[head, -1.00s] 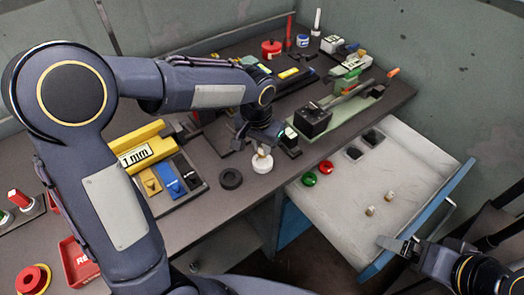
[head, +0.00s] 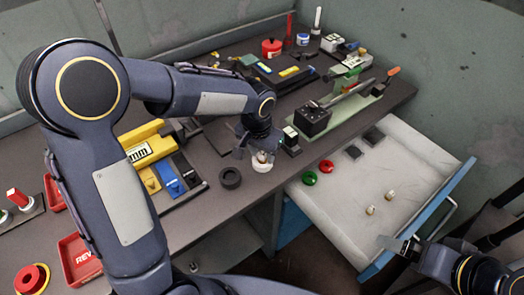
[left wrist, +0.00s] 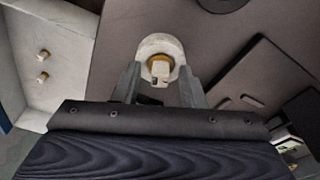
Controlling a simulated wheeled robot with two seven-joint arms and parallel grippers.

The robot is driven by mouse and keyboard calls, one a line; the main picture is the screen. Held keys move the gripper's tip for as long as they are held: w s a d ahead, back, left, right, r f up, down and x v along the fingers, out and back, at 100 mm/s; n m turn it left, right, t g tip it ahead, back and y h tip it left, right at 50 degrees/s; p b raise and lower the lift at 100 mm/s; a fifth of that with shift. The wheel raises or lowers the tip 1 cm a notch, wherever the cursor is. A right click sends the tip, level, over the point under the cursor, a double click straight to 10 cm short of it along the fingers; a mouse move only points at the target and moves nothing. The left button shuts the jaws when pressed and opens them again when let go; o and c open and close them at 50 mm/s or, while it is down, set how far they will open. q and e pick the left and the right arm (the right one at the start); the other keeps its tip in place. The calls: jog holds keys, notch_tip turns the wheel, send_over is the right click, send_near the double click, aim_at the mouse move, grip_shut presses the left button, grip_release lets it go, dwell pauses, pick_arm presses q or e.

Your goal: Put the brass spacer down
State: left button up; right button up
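The brass spacer (head: 262,158), a small brass piece with a pale top, stands at a round white holder (head: 262,166) on the dark bench near its front edge. In the left wrist view the spacer (left wrist: 160,68) shows against the white holder (left wrist: 158,44). My left gripper (head: 259,152) points down over it. In the left wrist view its fingers (left wrist: 161,80) are apart, one on each side of the spacer, with gaps visible. The spacer's lower part is hidden. My right gripper (head: 395,245) is at the lower right by the drawer front; its opening cannot be told.
A black ring (head: 230,178) lies just left of the holder. A dark block device (head: 312,119) stands to the right. A yellow gauge (head: 150,150) stands left.

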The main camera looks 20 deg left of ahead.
pick_arm(q)
notch_tip(320, 180, up, 12)
jog(key=s, duration=0.2)
jog(key=s+a+f+n+t+h, duration=0.1)
jog(key=s+a+n+t, duration=0.1)
jog(key=s, duration=0.8)
jog(key=s+a+f+n+t+h, duration=0.1)
jog(key=s+a, duration=0.4)
jog(key=s, duration=0.5)
jog(key=shift+a+f+n+t+h+p, duration=0.2)
jog(key=shift+f+n+t+h+p, duration=0.3)
jog(key=shift+n, duration=0.5)
